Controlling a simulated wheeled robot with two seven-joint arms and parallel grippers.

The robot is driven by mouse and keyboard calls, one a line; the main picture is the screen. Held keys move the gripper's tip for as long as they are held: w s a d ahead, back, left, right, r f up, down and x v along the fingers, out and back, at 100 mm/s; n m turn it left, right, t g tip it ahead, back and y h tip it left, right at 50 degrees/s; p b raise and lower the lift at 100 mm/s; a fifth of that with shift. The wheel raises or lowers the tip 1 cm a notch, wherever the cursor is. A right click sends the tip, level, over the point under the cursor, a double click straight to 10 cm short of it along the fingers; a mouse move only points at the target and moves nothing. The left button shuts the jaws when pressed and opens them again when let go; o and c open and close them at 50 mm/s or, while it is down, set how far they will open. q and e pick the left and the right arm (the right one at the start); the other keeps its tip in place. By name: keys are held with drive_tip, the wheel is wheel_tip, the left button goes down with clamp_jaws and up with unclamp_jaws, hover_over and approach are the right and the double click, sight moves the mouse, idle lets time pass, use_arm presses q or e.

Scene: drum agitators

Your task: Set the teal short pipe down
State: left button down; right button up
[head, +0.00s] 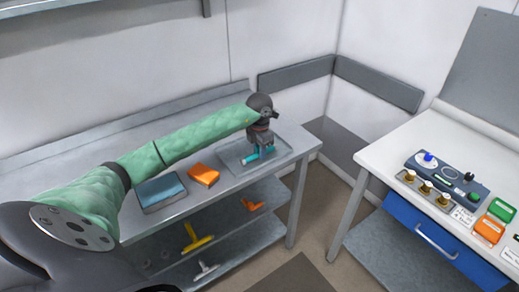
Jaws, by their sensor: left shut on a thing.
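The teal short pipe (252,158) is at the right end of the grey metal bench, over a shallow grey tray (232,168). My left gripper (262,148) points down over the tray and is shut on the pipe. I cannot tell whether the pipe touches the tray floor or hangs just above it. Part of the pipe is hidden by the gripper. My right gripper is not in view.
The lower shelf holds a yellow T-shaped piece (196,238) and an orange piece (254,206). A white table (385,158) with a control box (440,180) stands right, across a gap.

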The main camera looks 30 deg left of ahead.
use_arm(q)
drive_tip(key=shift+f, duration=0.1)
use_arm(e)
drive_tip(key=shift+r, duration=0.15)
use_arm(q)
drive_tip(key=c, duration=1.2)
unclamp_jaws()
drive_tip(key=shift+r, duration=0.45)
wheel_tip(320, 180, up, 10)
drive_tip(key=b, duration=0.4)
drive_tip(key=shift+b, duration=0.3)
drive_tip(key=shift+r, duration=0.7)
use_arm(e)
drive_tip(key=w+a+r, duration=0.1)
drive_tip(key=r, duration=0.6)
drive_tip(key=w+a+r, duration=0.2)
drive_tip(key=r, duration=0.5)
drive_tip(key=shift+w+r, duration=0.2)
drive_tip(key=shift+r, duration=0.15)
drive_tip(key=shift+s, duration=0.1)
